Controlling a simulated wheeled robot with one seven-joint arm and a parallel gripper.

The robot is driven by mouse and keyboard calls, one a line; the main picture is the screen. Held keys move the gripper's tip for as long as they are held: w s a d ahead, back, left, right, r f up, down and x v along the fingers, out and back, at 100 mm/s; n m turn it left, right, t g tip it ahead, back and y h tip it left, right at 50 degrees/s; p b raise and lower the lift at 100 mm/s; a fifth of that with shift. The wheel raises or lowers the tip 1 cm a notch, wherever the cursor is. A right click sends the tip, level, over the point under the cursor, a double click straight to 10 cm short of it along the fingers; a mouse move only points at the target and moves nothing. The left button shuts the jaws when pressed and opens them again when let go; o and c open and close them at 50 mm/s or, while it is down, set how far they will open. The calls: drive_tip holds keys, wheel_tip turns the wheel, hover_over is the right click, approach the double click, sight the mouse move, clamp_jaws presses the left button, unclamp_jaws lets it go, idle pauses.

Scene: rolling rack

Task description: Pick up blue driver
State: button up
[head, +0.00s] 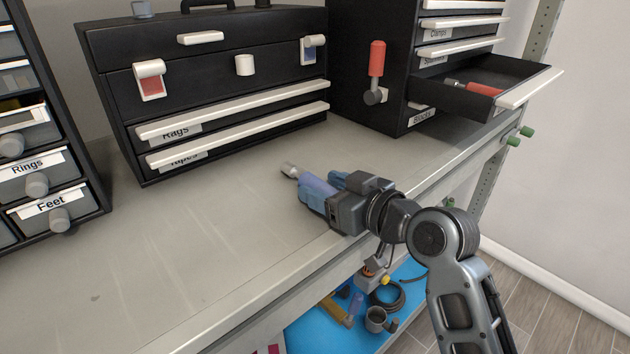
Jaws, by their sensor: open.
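The blue driver (315,185) has a translucent blue-violet handle and a short metal tip. It lies at the right part of the grey worktop, near the front edge, with its tip pointing to the back left. My gripper (326,189) is over the handle from the right, low at the worktop. Its jaws are open, with the handle between or just under them. The far end of the handle is hidden by my gripper, and I cannot tell whether a finger touches it.
A black toolbox (215,62) stands behind, and a black drawer cabinet (372,122) at the right has an open drawer (448,105) holding a red-handled tool (480,88). Small bins (40,170) stand left. The worktop's left and middle are clear. A blue lower shelf (315,335) holds several items.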

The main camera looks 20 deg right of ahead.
sight(319, 182)
drive_tip(key=shift+x, duration=1.1)
clamp_jaws()
drive_tip(key=shift+r, duration=0.65)
wheel_tip(319, 182, up, 2)
drive_tip(key=shift+r, duration=0.2)
drive_tip(key=s+d+r+b, duration=0.1)
drive_tip(key=s+d+r, duration=0.1)
drive_tip(key=d+r, duration=0.5)
drive_tip(key=d, duration=0.4)
drive_tip(key=shift+s+d+r+b, duration=0.15)
drive_tip(key=shift+s+d+b, duration=0.15)
drive_tip(key=shift+s, duration=0.1)
